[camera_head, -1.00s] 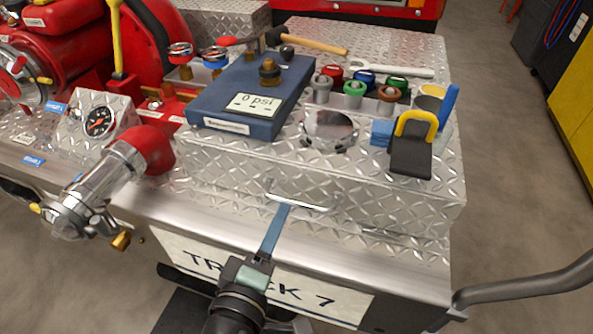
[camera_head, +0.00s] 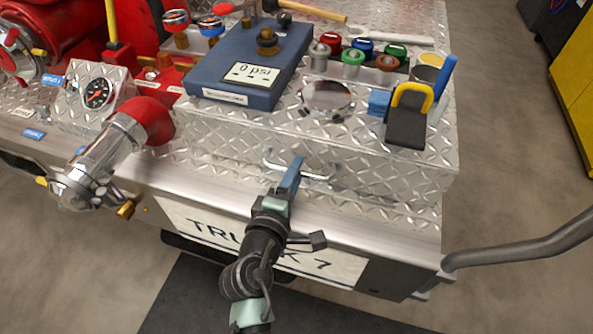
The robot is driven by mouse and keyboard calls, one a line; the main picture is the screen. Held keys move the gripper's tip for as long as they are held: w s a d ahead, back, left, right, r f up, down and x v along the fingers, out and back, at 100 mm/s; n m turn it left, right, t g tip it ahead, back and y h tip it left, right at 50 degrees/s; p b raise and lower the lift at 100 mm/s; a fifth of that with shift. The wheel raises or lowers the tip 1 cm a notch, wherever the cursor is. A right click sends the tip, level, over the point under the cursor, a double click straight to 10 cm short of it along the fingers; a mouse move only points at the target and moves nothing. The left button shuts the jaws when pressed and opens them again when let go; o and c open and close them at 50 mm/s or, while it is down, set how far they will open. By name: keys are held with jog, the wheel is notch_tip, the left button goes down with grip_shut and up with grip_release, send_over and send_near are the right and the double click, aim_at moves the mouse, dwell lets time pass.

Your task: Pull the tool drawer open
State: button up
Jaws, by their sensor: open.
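The tool drawer (camera_head: 225,154) is the diamond-plate front of the metal box on the truck bumper. It looks closed. Its silver bar handle (camera_head: 318,177) runs across the front near the middle. My gripper (camera_head: 293,170) is at the handle, with its blue finger crossing in front of the bar. The jaws are open. One finger shows edge-on, so I cannot tell whether the bar lies between the jaws or whether they touch it.
A blue 0 psi gauge box (camera_head: 218,73), several coloured caps and a black block with a yellow handle (camera_head: 406,126) sit on top of the box. A grey rail (camera_head: 520,246) is at right.

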jog(key=shift+w+d+f, duration=0.1)
jog(key=shift+w+d, duration=0.1)
jog(key=shift+w, duration=0.3)
grip_shut()
dwell(1.2)
